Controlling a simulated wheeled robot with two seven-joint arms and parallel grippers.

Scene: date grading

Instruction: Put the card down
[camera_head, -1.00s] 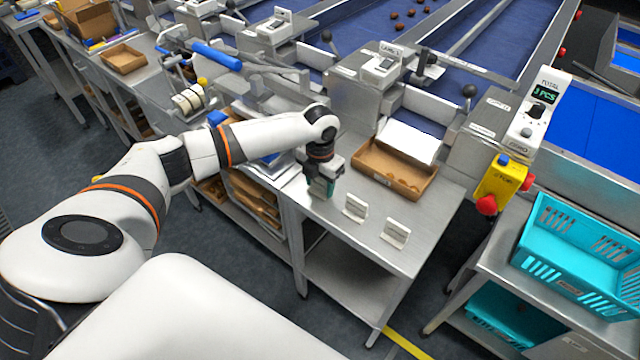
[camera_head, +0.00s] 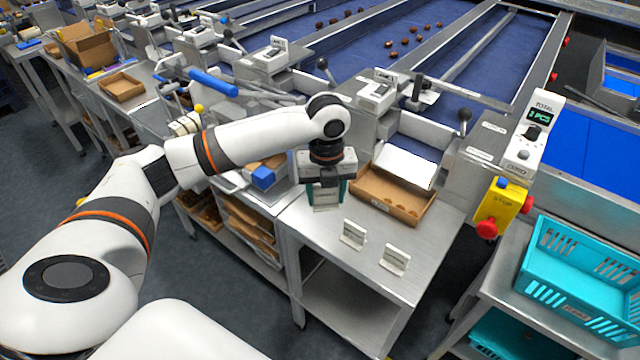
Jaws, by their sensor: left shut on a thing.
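My left gripper (camera_head: 326,200) points down over the left part of the steel table (camera_head: 318,240), left of the cardboard tray. Its teal-edged fingers are shut on a card (camera_head: 326,197), a pale grey piece that shows between them. The card's lower edge is close to the table top; I cannot tell if it touches. Two small pale card stands (camera_head: 353,233) and (camera_head: 394,259) stand on the table to the right and nearer the front edge. My right gripper is not in view.
A cardboard tray (camera_head: 428,214) with a white sheet over its back stands behind the card stands. A yellow box with red buttons (camera_head: 499,203) and a turquoise crate (camera_head: 530,262) are at the right. The table's front left is bare.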

